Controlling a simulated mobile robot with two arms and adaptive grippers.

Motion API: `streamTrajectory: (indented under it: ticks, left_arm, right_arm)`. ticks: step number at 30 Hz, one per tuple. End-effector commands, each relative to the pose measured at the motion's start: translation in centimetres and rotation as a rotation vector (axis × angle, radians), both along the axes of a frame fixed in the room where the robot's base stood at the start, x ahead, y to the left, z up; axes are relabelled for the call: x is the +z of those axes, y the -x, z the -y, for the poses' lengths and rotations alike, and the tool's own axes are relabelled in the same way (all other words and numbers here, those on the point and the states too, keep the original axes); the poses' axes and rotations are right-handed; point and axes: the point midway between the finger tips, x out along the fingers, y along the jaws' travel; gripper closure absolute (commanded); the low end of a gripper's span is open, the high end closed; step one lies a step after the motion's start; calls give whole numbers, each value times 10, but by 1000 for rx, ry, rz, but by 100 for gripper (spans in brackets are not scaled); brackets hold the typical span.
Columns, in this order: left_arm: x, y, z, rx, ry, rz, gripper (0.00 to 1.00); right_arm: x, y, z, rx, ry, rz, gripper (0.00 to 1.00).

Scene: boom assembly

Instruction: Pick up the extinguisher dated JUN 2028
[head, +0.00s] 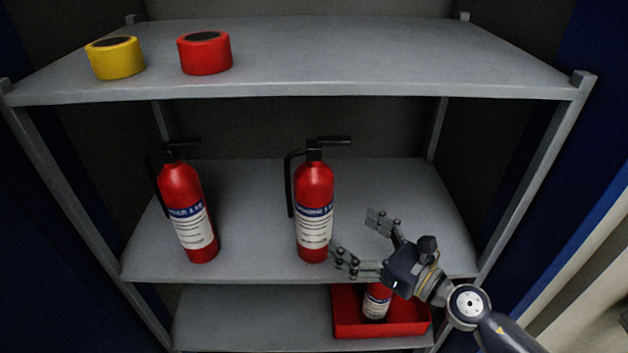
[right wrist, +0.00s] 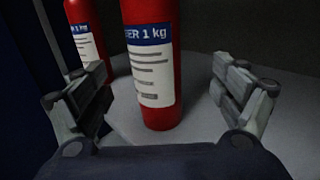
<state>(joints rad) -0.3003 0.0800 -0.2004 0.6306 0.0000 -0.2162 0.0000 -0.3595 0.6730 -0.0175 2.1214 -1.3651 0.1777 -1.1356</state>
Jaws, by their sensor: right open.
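A red extinguisher with a black handle and a blue-and-white label (head: 314,205) stands upright on the middle shelf. A second, similar extinguisher (head: 183,205) stands upright to its left. A third extinguisher (head: 377,300) is in a red tray on the lower shelf, partly hidden by my right gripper. My right gripper (head: 354,238) is open and empty, just right of the nearer extinguisher. In the right wrist view that extinguisher (right wrist: 152,65) stands ahead between the open fingers, and the other (right wrist: 86,42) shows behind the left finger. No date is readable on any label. My left gripper is not in view.
A yellow tape roll (head: 115,58) and a red tape roll (head: 205,54) are on the top shelf (head: 350,60), whose front edge overhangs the extinguishers. The red tray (head: 345,325) is below my right gripper. The middle shelf (head: 255,235) is clear between the two extinguishers.

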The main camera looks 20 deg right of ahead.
Motion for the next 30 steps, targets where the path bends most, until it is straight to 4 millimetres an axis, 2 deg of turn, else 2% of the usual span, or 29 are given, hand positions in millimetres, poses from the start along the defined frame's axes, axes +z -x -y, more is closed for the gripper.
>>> streamTrajectory:
  ticks: [3,13,20,26,30]
  left_arm:
    - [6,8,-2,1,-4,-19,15]
    - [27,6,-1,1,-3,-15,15]
    - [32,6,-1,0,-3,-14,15]
    - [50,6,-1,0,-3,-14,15]
    - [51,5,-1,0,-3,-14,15]
  right_arm:
    - [4,-6,0,-5,22,8,11]
    - [4,-42,-20,-5,16,8,11]
    - [3,-53,-29,-3,16,6,11]
    - [9,-74,-48,-3,13,7,11]
    - [5,-88,-55,-4,15,7,11]
